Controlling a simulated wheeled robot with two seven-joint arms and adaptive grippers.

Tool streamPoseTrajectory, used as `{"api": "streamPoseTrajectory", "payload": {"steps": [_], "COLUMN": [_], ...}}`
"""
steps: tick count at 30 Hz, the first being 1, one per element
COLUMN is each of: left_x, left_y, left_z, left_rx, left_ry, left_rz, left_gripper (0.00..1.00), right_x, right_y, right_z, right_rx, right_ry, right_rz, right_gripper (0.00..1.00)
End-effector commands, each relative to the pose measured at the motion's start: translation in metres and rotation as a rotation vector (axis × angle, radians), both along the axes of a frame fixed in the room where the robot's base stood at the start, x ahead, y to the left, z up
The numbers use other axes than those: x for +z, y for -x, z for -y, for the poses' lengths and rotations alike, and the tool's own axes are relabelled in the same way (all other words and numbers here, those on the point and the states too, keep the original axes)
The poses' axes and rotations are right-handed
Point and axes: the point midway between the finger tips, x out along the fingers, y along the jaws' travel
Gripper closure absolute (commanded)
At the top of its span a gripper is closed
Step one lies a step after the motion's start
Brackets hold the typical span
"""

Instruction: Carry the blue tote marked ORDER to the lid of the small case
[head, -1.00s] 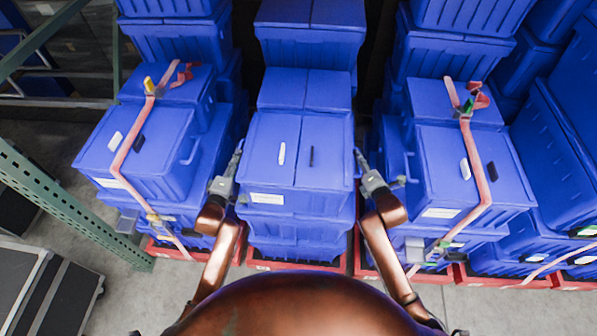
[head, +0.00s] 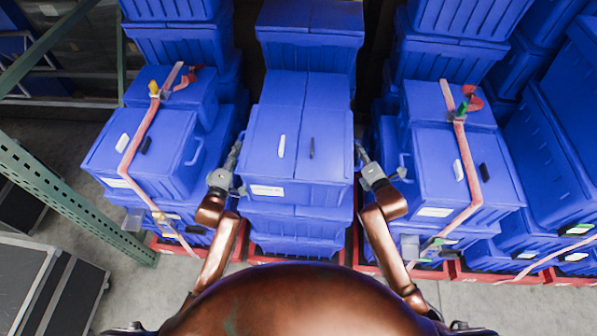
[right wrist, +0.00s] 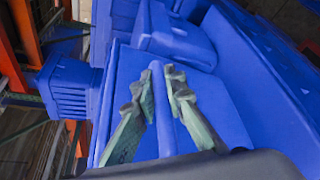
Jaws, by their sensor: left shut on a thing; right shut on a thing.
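The blue tote with a white label (head: 280,150) is at the top of the middle stack; the label's text is too small to read. My left gripper (head: 236,156) is at its left side and my right gripper (head: 361,152) at its right side, both shut on it. In the right wrist view my right gripper's fingers (right wrist: 163,92) close around a blue handle bar (right wrist: 166,135) on the tote's side. The left grip is partly hidden by its angle. A dark case with a grey top (head: 28,275) stands on the floor at lower left.
Strapped blue stacks stand close on the left (head: 150,150) and right (head: 445,155). More totes (head: 310,35) stand behind. A green perforated rack post (head: 75,205) runs between the stacks and the case. Red bases (head: 300,258) edge the concrete floor.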

Motion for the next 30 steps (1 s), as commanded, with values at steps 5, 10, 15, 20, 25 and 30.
{"api": "streamPoseTrajectory", "payload": {"steps": [5,10,15,20,25,30], "left_x": [0.004,0.002,-0.011,-0.031,-0.036,-0.027], "left_y": [0.0,0.0,-0.001,-0.001,0.003,0.015], "left_z": [0.0,0.0,0.0,0.0,0.0,-0.001], "left_rx": [0.0,0.0,0.0,0.0,0.0,0.0], "left_ry": [0.0,0.0,0.0,0.0,0.0,0.0], "left_rz": [0.007,0.007,0.004,0.001,0.0,0.001], "left_gripper": [1.0,1.0,1.0,1.0,1.0,1.0], "right_x": [0.004,0.002,-0.011,-0.031,-0.036,-0.027], "right_y": [-0.001,-0.001,-0.001,-0.001,0.003,0.014], "right_z": [0.0,0.0,0.0,0.0,0.0,0.0], "right_rx": [0.0,0.0,0.001,0.001,0.001,0.002], "right_ry": [0.0,0.0,0.0,0.0,0.001,0.002], "right_rz": [0.007,0.007,0.005,0.001,0.0,0.001], "right_gripper": [1.0,1.0,1.0,1.0,1.0,1.0]}}
